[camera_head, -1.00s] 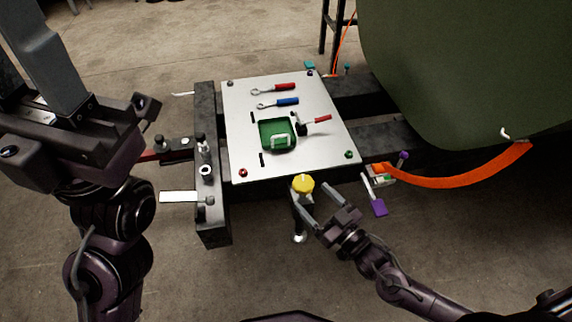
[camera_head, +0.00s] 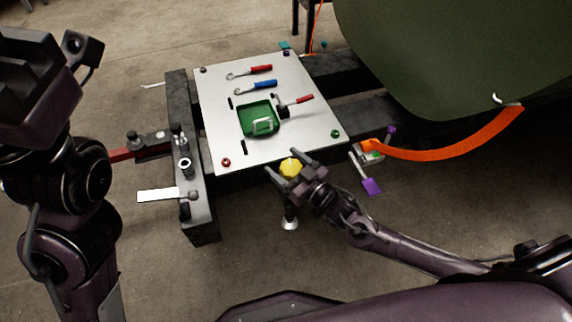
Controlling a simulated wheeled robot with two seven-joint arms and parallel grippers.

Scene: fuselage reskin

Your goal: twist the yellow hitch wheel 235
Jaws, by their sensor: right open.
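The yellow hitch wheel (camera_head: 291,168) sits on top of a dark upright post at the front edge of the trailer frame. My right gripper (camera_head: 284,166) is open, with one finger on each side of the wheel. From this view I cannot tell whether the fingers touch it. The lower part of the post is partly hidden behind the gripper. My left arm is at the left edge, well away from the wheel; the jaws of its gripper are not clear.
A pale metal plate (camera_head: 214,90) behind the wheel carries a green tray (camera_head: 243,122), wrenches and a hammer. An orange strap (camera_head: 450,152) runs from a buckle to the large green tank (camera_head: 440,60). The floor in front is clear.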

